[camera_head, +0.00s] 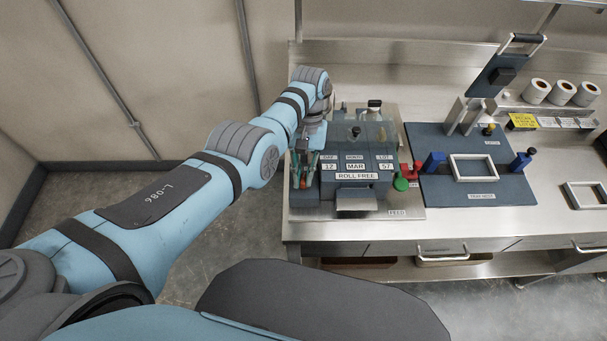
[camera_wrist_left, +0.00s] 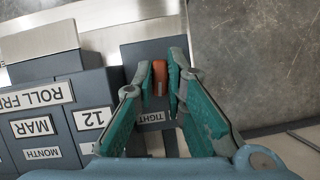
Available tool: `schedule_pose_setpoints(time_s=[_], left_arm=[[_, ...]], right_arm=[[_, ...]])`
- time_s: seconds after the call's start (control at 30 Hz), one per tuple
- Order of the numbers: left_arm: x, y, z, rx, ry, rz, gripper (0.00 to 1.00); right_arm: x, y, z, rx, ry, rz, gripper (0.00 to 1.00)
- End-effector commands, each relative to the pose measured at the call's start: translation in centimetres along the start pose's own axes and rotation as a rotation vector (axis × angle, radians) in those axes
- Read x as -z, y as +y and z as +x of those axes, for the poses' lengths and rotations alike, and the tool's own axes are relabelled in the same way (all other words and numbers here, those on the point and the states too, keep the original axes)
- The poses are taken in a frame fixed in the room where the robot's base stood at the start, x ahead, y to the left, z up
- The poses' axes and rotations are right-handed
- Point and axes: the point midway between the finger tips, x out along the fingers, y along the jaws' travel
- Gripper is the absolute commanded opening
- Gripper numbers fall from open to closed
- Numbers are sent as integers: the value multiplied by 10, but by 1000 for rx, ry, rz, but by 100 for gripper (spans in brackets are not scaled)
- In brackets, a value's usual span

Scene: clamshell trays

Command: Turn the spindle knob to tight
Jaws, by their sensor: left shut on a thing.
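The spindle knob (camera_wrist_left: 160,70) is a small orange-red piece with a pale mark, on the left part of the dark blue-grey labelling machine (camera_head: 355,157). In the head view the knob (camera_head: 303,183) shows only as a bit of red low between the fingers. My left gripper (camera_head: 305,170) reaches down over it, and its teal fingers are shut on it, one on each side. A "TIGHT" label (camera_wrist_left: 152,117) shows beside the knob in the left wrist view, partly covered by the fingers. My right gripper is not in view.
The machine's front reads "12", "MAR", "57" and "ROLL FREE" (camera_head: 357,176). A green button (camera_head: 401,184) and red parts are at its right. Further right stand a tray nest (camera_head: 474,168), a lever press (camera_head: 500,75) and paper rolls (camera_head: 562,92). The bench's front edge (camera_head: 350,230) is near.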

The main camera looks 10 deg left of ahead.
Motion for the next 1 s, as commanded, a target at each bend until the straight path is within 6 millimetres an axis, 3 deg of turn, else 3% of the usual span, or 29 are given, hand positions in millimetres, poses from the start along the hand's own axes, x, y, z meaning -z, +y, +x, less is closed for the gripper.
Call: schedule_pose_setpoints(time_s=[0.5, 1.0], left_arm=[[0, 1, -2, 174, 3, 418, 0], [0, 1, -1, 245, 2, 587, 0]], right_arm=[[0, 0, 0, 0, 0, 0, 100], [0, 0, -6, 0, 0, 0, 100]])
